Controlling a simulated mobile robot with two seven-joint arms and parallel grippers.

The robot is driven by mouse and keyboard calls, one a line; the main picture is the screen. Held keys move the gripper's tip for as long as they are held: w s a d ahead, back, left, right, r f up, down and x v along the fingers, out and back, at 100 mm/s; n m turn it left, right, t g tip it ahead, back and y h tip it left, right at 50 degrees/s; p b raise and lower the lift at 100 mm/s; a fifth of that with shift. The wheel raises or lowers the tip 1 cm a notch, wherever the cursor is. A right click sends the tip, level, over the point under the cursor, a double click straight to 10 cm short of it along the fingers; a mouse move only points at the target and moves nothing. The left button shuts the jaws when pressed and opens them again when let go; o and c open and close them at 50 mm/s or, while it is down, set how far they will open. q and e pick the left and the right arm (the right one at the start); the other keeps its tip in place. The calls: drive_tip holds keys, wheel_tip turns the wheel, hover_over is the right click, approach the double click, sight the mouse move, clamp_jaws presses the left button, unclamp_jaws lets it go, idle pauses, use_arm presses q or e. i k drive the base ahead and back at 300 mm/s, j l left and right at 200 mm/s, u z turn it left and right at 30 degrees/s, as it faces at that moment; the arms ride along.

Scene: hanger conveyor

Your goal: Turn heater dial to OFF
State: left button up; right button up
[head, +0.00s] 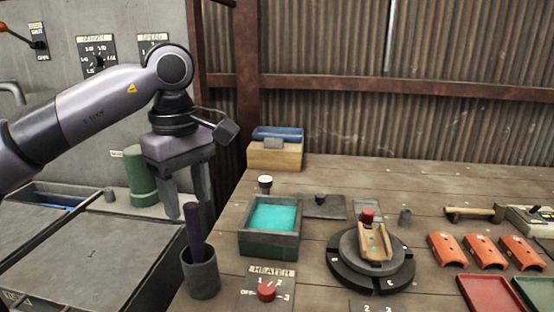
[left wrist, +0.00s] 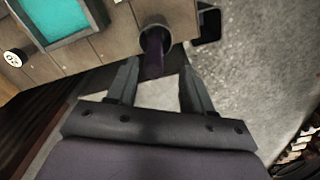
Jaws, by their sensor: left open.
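The heater dial (head: 267,290) is a red knob on a grey plate at the bottom of the head view, below a HEATER label (head: 272,270). OFF is marked on its left, with 1, 2 and 3 around the top and right. Which mark the knob points to is too small to tell. My left gripper (head: 187,208) hangs open and empty, fingers down, up and to the left of the dial. In the left wrist view the open fingers (left wrist: 158,75) show with nothing gripped between them. The dial does not show there. My right gripper is not in view.
A dark cup (head: 201,277) holding a purple rod (head: 194,232) stands just below my left fingers, left of the dial. A box of teal liquid (head: 244,240) stands behind the dial. A round turntable (head: 345,272) is to its right.

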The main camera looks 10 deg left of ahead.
sight(267, 290)
drive_tip(key=k+l, duration=0.35)
drive_tip(key=l, duration=0.25)
drive_tip(key=k+l, duration=0.2)
drive_tip(key=l, duration=0.15)
